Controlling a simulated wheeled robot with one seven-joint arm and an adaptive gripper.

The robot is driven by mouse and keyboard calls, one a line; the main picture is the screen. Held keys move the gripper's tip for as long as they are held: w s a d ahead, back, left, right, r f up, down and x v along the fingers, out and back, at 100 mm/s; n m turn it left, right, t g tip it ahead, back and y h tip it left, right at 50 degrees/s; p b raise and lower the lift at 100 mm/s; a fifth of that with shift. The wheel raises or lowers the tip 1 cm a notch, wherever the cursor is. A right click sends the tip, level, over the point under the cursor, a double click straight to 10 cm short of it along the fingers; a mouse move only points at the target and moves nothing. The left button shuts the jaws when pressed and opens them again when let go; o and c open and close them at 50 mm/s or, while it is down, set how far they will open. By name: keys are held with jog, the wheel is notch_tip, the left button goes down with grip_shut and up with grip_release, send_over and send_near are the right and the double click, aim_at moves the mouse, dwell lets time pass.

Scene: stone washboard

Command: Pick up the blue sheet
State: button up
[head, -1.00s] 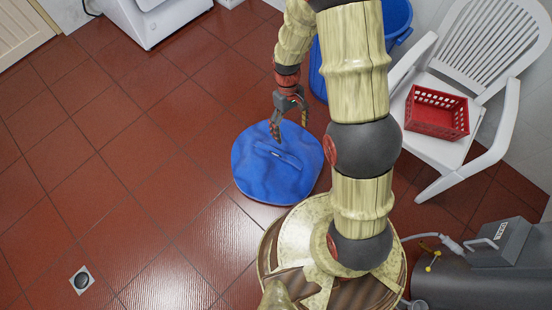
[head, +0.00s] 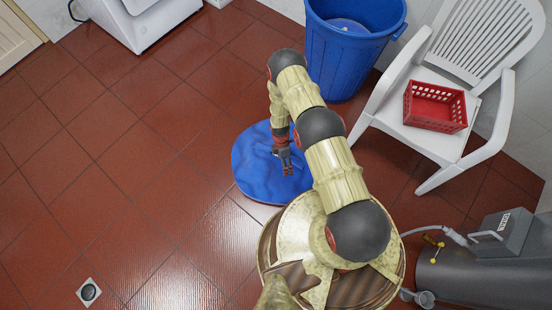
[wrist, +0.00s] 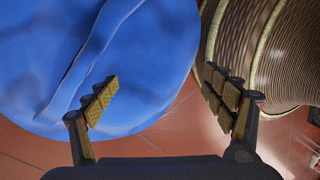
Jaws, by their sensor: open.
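The blue sheet (head: 252,171) lies crumpled in a rounded heap on the red tiled floor, just beside my base. My gripper (head: 285,163) is over the right part of the sheet in the head view, and my arm hides some of it. In the wrist view the sheet (wrist: 110,60) fills the upper left, with a long raised fold running across it. My gripper (wrist: 165,95) is open and empty there. Its left finger overlaps the sheet in the picture, and its right finger is in front of my ribbed base. I cannot tell whether the left finger touches the cloth.
A blue bin (head: 350,55) stands behind the sheet. A white chair (head: 420,140) at the right holds a red basket (head: 436,107). A white appliance (head: 135,20) is at the top left. A grey machine (head: 490,265) is at the lower right.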

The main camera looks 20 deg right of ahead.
aim_at(277, 158)
jog(key=w+n+t, duration=0.1)
jog(key=w+n, duration=0.1)
jog(key=w, duration=0.1)
jog(key=w+f+n+t, duration=0.1)
jog(key=w+n, duration=0.1)
jog(key=w, duration=0.2)
jog(key=w+n, duration=0.2)
jog(key=w, duration=0.1)
jog(key=shift+w+a+f+n+t, duration=0.15)
jog(key=shift+f+n+t, duration=0.05)
jog(key=shift+n+t, duration=0.2)
jog(key=shift+w+n, duration=0.45)
jog(key=shift+n, duration=0.55)
jog(key=shift+f+n, duration=0.3)
jog(key=shift+s+f+b, duration=0.15)
jog(key=shift+f+b, duration=1.95)
jog(key=shift+f, duration=1.5)
jog(key=shift+c, duration=0.7)
jog(key=c, duration=2)
